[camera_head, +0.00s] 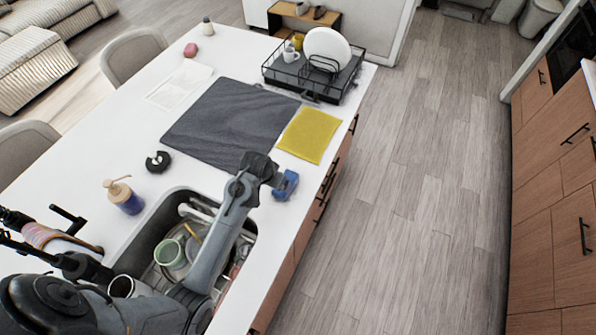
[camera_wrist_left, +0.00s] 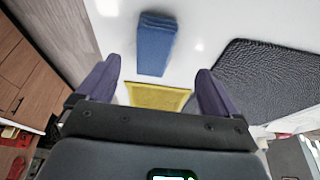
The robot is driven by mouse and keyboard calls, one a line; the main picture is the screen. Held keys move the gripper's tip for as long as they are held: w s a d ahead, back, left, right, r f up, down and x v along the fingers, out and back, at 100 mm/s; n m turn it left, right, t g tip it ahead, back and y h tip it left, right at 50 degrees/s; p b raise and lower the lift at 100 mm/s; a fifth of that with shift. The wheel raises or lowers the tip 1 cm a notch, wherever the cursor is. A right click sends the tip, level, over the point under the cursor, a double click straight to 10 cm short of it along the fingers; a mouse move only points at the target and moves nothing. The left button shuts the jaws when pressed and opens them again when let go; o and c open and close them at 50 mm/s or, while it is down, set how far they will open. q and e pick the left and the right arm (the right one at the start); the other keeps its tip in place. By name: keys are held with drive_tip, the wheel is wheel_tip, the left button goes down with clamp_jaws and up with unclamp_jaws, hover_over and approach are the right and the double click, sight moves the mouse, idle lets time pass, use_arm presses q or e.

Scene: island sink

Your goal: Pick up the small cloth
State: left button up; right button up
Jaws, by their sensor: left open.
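A small yellow cloth (camera_head: 309,134) lies flat on the white island top, near its right edge. It also shows in the left wrist view (camera_wrist_left: 158,97), between the fingers in the picture and partly hidden by the gripper body. My left gripper (camera_head: 264,169) is above the counter, just left of and nearer than the cloth in the head view. In the left wrist view its two fingers (camera_wrist_left: 158,66) are spread with nothing held between them. My right gripper is not in view.
A blue sponge-like block (camera_head: 286,185) sits beside my left gripper; it also shows in the wrist view (camera_wrist_left: 155,43). A dark mat (camera_head: 222,120) lies left of the cloth. A dish rack (camera_head: 330,88) stands behind it. The sink (camera_head: 166,213) holds dishes.

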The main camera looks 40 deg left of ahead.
use_arm(q)
drive_tip(key=shift+w+d, duration=0.4)
drive_tip(key=shift+d, duration=0.1)
drive_tip(key=x, duration=0.4)
drive_tip(key=shift+w+a+r, duration=0.15)
drive_tip(key=shift+w+r, duration=0.05)
drive_tip(key=shift+w, duration=0.15)
drive_tip(key=shift+w+a+f, duration=0.15)
drive_tip(key=shift+w+f, duration=0.35)
drive_tip(key=shift+f, duration=0.25)
drive_tip(key=shift+t, duration=0.3)
drive_tip(key=shift+x, duration=2.1)
drive_tip(key=shift+w+a, duration=0.1)
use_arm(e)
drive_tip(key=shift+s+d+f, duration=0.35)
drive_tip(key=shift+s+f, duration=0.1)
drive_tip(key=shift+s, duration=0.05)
use_arm(q)
drive_tip(key=c, duration=1)
drive_tip(key=shift+c, duration=0.2)
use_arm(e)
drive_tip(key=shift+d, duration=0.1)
use_arm(q)
drive_tip(key=shift+r, duration=0.1)
